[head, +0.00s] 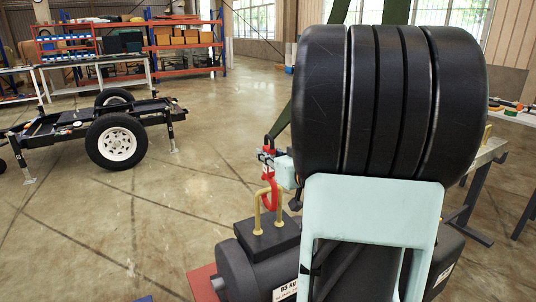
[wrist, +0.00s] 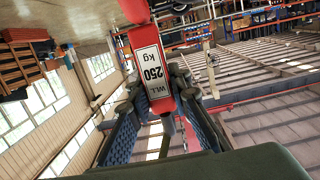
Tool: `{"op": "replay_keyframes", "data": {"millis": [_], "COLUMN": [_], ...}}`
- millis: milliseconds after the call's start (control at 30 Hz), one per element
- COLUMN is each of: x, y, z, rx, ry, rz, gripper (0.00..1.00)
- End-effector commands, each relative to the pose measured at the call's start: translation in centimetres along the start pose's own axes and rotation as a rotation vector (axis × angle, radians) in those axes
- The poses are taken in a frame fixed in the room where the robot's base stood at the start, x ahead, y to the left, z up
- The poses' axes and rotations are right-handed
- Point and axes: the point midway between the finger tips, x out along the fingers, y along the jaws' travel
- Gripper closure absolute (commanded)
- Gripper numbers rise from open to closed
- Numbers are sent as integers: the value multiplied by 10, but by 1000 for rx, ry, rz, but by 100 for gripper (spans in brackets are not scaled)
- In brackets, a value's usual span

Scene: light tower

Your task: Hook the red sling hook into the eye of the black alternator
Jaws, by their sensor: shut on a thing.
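The black alternator (head: 233,262) lies low in the head view, with a brass-coloured eye (head: 258,215) standing on its black top block. The red sling hook (head: 272,196) hangs at the height of the eye's top and overlaps it in the picture. I cannot tell whether its tip passes through the eye. My gripper (head: 266,158) is above the hook, partly hidden behind my arm. In the wrist view my gripper (wrist: 160,100) is shut on the hook's red body with its white "WLL 250 kg" label (wrist: 151,72). The hook's tip is not clear there.
A black wheeled trailer frame (head: 70,125) stands at the left. Shelves with orange bins (head: 185,40) are at the back. A grey workbench (head: 490,152) with tools is at the right. The floor between the trailer and the alternator is clear. My arm hides much of the right.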

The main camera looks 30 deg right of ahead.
Motion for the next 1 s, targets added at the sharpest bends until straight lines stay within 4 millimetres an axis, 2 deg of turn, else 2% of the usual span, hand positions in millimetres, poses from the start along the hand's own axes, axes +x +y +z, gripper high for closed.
{"op": "replay_keyframes", "data": {"millis": [67, 667, 967, 1000], "x": [0, 2, 2, 2], "y": [0, 0, 0, 0], "z": [-3, 12, 12, 12], "rx": [-2, -1, -2, -2], "ry": [7, 7, 8, 7], "rz": [0, 0, 0, 0], "gripper": [100, 100, 100, 80]}}
